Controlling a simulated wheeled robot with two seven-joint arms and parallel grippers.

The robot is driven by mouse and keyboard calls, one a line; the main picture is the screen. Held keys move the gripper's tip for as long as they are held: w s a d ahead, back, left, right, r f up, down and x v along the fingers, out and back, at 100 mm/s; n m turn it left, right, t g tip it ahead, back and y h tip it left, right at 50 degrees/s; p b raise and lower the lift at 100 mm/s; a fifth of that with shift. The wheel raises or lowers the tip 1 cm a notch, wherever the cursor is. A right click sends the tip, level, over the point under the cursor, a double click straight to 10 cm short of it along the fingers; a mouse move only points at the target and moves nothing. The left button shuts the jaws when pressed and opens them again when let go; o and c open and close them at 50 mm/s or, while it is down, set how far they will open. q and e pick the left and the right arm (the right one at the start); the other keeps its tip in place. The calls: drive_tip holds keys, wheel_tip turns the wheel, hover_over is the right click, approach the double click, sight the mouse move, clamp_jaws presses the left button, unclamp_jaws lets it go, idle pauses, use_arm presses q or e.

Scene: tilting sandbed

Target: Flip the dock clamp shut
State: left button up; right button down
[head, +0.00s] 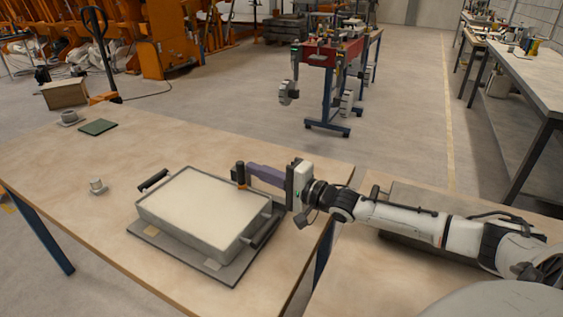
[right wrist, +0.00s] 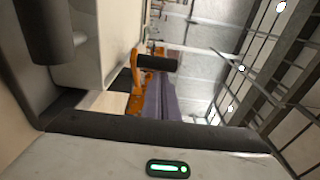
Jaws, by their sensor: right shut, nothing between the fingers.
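The dock clamp (head: 241,175) has an orange lower part and a black grip, and stands upright at the far right side of the sandbed. In the right wrist view its orange arm and black grip (right wrist: 158,62) show just beyond my fingers. The sandbed (head: 178,225) is a grey tray of pale sand on a dark dock plate (head: 190,257). My right gripper (head: 252,169) has its purple fingers shut and empty, with the tips close beside the clamp's grip. Whether they touch it I cannot tell. The fingers also show in the right wrist view (right wrist: 160,98). My left gripper is out of view.
The tray has a black handle (head: 153,181) at its left and another (head: 265,230) at its right. A small grey cup-like part (head: 96,185), a green pad (head: 98,127) and a grey part (head: 69,118) lie on the table. The table's left area is mostly clear.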

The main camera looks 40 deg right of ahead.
drive_tip(key=shift+a, duration=0.45)
idle(0.3)
drive_tip(key=d, duration=0.2)
drive_tip(key=d+b, duration=0.1)
drive_tip(key=d, duration=0.1)
drive_tip(key=shift+s+f, duration=0.15)
drive_tip(key=shift+s, duration=0.05)
drive_tip(key=s+a+p, duration=0.2)
drive_tip(key=s+a, duration=0.1)
drive_tip(key=s, duration=0.6)
drive_tip(key=shift+a+r, duration=0.2)
drive_tip(key=shift+a, duration=0.05)
